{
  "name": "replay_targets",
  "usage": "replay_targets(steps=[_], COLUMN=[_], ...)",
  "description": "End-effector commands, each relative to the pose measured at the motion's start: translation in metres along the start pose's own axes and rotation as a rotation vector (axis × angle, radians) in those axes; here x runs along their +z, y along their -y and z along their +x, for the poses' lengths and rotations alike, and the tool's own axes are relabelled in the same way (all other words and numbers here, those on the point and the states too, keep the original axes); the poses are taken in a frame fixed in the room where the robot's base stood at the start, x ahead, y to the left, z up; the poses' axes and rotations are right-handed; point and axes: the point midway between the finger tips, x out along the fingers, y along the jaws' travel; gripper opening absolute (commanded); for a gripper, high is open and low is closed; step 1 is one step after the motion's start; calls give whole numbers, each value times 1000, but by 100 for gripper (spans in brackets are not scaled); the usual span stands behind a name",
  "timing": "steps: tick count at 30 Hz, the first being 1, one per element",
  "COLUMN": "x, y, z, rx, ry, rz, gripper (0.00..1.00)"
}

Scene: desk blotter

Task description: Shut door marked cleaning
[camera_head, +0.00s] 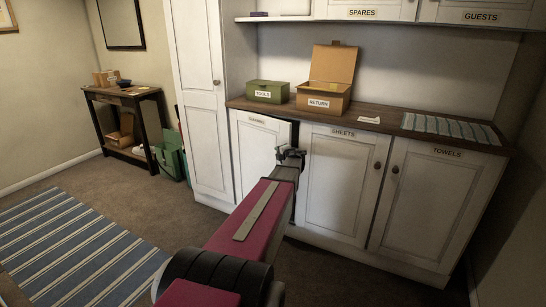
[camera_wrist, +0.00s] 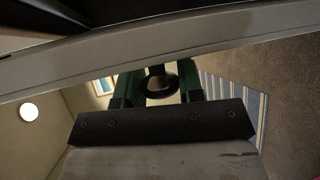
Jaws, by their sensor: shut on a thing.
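The left lower cabinet door (camera_head: 257,150) has a small label too blurred to read; it sits beside the SHEETS door (camera_head: 340,185) and appears to be the cleaning door. It stands slightly ajar, with a dark gap along its right edge. My gripper (camera_head: 290,154) is at that right edge, and my arm hides the door's lower right part. In the wrist view my gripper (camera_wrist: 159,86) has its green fingers on either side of a dark round knob (camera_wrist: 160,88), shut on it. The pale door edge (camera_wrist: 150,55) crosses above.
The TOWELS door (camera_head: 435,205) and SHEETS door look shut. A RETURN box (camera_head: 323,104) with raised lid and a green box (camera_head: 267,92) stand on the wooden counter (camera_head: 385,126). A side table (camera_head: 125,95) stands far left. Carpet before the cabinet's left end is clear.

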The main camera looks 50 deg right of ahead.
Motion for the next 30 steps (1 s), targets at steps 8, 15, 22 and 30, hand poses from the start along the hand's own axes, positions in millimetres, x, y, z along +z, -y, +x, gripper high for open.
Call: replay_targets(steps=[8, 15, 22, 30], x=[31, 36, 36, 35], y=[1, 2, 2, 1], z=[5, 5, 5, 7], rx=[6, 6, 6, 7], ry=[-58, -73, -72, -75], rz=[-16, -19, -20, -20], gripper=[0, 0, 0, 61])
